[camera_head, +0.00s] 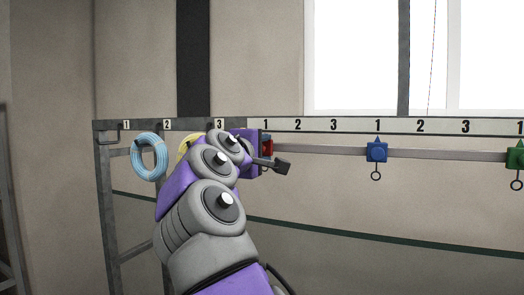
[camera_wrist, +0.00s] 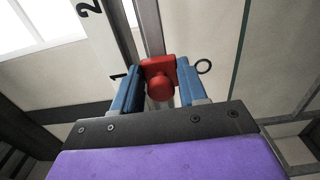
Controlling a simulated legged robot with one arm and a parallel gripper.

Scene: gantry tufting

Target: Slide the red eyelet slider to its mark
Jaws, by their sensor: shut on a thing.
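The red eyelet slider (camera_head: 267,146) sits on the grey rail (camera_head: 325,151), near its left end under the first 1 of the white number strip (camera_head: 350,125). My gripper (camera_head: 272,158) reaches it from the left and front, and my arm hides part of it. In the wrist view, the slider (camera_wrist: 158,70) has a round red knob. My gripper's two blue fingers (camera_wrist: 158,88) are shut on it, one on each side.
A blue slider (camera_head: 376,151) hangs under the second 1, and a green slider (camera_head: 515,159) under the third. The rail between red and blue is clear. A light-blue coil (camera_head: 148,157) and a partly hidden yellow coil (camera_head: 188,147) hang at left on the frame.

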